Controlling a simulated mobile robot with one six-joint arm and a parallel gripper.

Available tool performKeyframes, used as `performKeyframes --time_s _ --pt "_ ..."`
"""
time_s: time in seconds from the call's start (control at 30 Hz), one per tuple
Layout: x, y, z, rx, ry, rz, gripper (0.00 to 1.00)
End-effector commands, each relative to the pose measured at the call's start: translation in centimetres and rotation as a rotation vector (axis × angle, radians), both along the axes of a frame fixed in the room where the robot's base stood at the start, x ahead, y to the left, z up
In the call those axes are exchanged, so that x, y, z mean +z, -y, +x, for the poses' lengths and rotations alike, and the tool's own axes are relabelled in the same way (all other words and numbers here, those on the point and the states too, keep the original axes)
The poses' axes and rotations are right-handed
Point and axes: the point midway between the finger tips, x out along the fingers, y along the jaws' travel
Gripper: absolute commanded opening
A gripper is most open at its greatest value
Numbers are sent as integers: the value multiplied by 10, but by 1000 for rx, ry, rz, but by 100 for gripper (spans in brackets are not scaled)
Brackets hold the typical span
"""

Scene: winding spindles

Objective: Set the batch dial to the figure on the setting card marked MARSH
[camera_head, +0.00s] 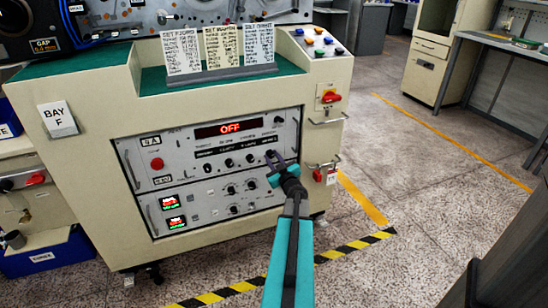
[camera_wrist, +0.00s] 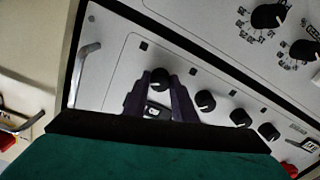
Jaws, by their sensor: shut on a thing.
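Three setting cards stand upright in a holder on top of the console: a left card (camera_head: 180,52), a middle card (camera_head: 222,47) and a right card (camera_head: 260,43). Their headings are small; the middle one may read MARSH, and the figures are not legible. My gripper (camera_head: 274,161) is at the right of the upper panel unit. In the wrist view its two dark fingers (camera_wrist: 164,88) are closed around a black knob (camera_wrist: 160,77), the end one of a row. The knob's label and pointer are too small or hidden, so I cannot tell whether it is the batch dial.
A red display (camera_head: 230,128) reads OFF above the knob row. More black knobs (camera_wrist: 205,100) sit close beside my fingers. A red button (camera_head: 156,164) is at the panel's left. A metal handle (camera_wrist: 86,70) stands out beside my gripper.

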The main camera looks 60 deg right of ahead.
Motion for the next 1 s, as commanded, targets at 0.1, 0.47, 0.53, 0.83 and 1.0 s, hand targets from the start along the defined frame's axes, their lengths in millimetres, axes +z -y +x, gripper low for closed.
performKeyframes --time_s 0.1,0.47,0.53,0.83,1.0 --pt "-2 2 -4 -9 -49 -59 2" --pt "-2 2 -5 -8 -149 -192 2" --pt "-2 2 -4 -8 -156 -202 2" --pt "-2 2 -5 -8 -162 -210 2" --pt "-2 2 -4 -8 -161 -209 35"
